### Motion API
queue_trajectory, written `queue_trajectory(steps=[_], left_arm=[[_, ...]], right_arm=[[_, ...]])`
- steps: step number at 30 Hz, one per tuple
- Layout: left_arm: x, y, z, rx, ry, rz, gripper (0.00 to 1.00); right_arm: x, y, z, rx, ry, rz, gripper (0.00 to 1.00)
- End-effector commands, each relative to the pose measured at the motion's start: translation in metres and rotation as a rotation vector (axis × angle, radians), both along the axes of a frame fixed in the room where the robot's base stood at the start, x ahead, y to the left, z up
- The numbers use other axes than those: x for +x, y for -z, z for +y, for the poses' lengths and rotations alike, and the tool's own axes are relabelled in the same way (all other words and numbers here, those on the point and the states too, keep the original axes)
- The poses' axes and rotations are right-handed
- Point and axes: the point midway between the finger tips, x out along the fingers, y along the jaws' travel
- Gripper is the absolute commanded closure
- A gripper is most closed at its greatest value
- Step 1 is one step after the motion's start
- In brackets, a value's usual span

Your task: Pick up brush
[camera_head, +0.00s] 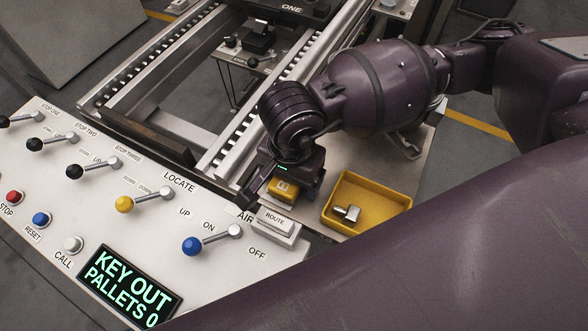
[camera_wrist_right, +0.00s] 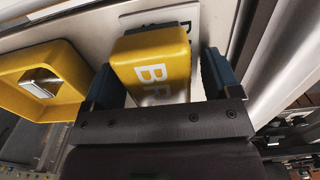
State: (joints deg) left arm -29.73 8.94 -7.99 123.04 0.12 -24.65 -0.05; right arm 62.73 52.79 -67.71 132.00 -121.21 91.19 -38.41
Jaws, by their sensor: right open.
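The brush looks like a yellow block with dark bristles or a dark part at its far end, and the letters "BR" show on its face in the right wrist view (camera_wrist_right: 155,65). The rest of its lettering is hidden. In the head view the brush (camera_head: 281,190) sits beside the console's right end, partly covered by my right gripper. My right gripper (camera_head: 284,186) is open, with one dark blue finger on each side of the brush. In the wrist view, gaps show between the fingers and the block. My left gripper is not in view.
A yellow tray (camera_head: 400,208) holding a small metal part (camera_head: 347,213) stands just right of the brush. The white console (camera_head: 100,205) with levers and buttons lies to the left. A roller conveyor (camera_head: 240,125) runs behind.

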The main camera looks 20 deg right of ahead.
Motion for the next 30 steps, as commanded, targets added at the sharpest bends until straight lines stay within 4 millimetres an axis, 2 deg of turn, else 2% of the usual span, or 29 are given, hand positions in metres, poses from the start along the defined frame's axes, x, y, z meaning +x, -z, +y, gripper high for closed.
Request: queue_trajectory(steps=[8, 11, 18, 20, 26, 30], left_arm=[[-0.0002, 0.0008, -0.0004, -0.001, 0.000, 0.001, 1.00], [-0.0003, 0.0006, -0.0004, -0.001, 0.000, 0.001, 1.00], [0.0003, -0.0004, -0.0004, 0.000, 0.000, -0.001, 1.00], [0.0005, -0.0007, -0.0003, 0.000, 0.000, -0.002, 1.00], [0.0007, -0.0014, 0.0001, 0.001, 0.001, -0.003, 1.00], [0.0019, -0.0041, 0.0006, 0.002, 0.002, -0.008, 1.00]], right_arm=[[-0.0001, 0.0005, 0.0001, 0.000, 0.000, 0.000, 0.17], [0.0000, 0.0005, 0.0001, 0.000, 0.000, 0.000, 0.29], [0.0000, 0.0004, 0.0001, 0.000, 0.000, 0.000, 0.66], [0.0001, 0.0003, 0.0002, 0.001, 0.000, -0.001, 0.73], [0.0002, -0.0002, 0.0001, 0.001, 0.000, -0.001, 0.73], [0.0008, -0.0079, 0.0003, 0.001, -0.001, -0.005, 0.73]])
